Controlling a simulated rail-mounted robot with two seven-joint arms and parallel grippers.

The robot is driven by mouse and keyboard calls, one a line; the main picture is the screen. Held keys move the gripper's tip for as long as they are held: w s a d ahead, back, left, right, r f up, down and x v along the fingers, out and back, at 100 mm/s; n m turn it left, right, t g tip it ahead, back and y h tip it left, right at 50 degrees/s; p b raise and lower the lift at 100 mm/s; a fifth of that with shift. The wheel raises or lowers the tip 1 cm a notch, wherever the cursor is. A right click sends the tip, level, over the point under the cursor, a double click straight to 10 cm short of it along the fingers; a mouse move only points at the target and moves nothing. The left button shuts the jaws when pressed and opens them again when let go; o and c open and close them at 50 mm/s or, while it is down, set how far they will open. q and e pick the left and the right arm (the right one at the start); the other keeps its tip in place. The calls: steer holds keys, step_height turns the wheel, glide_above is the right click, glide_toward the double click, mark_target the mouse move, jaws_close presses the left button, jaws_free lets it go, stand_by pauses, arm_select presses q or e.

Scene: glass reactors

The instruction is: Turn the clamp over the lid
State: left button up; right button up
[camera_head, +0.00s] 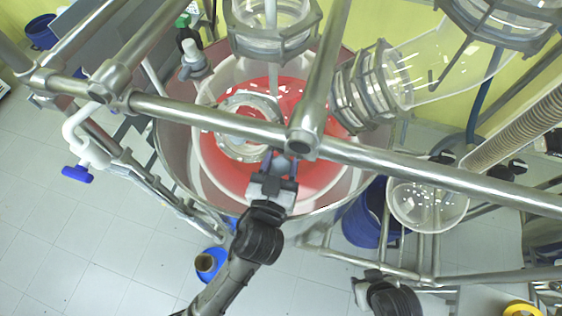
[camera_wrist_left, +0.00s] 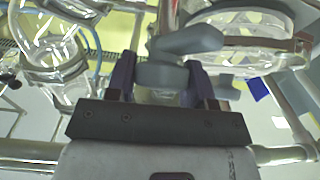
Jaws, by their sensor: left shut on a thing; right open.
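My left gripper (camera_head: 279,168) reaches up to the near edge of the round reactor lid (camera_head: 222,118), partly under the steel rail. In the left wrist view its two dark purple fingers (camera_wrist_left: 162,78) are shut on a grey clamp (camera_wrist_left: 190,42), one on each side of its rounded body. The clamp's flat arm points to the right in that view, beside a round clear glass part with a rim (camera_wrist_left: 250,62). In the head view the clamp is small and mostly hidden by the gripper and rail. My right gripper (camera_head: 372,284) is open and empty at the lower right.
Steel rails (camera_head: 430,173) cross over the vessel close to my left gripper. Glass columns with grey flanges (camera_head: 365,88) stand behind and to the right. A blue drum (camera_head: 365,220) and a clear round glass vessel (camera_head: 428,203) are at the right. The floor at left is mostly open.

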arm_select(q)
steer(key=shift+c, duration=1.3)
steer(key=m+h, duration=0.2)
steer(key=m+g+h, duration=0.1)
steer(key=m, duration=0.2)
steer(key=shift+g+h, duration=0.3)
steer(key=shift+h, duration=0.1)
steer(key=m+g+h, duration=0.1)
steer(key=m, duration=0.2)
steer(key=m+g+h, duration=0.1)
steer(key=m+g, duration=0.1)
steer(key=m, duration=0.1)
steer(key=shift+m, duration=0.3)
steer(key=m+g+h, duration=0.1)
steer(key=m+g, duration=0.3)
steer(key=m, duration=0.2)
steer(key=shift+g, duration=0.3)
steer(key=m+g, duration=0.2)
steer(key=m, duration=0.1)
steer(key=shift+m, duration=0.4)
steer(key=shift+g, duration=0.3)
steer(key=shift+s+d+m, duration=0.1)
steer(key=shift+m, duration=0.3)
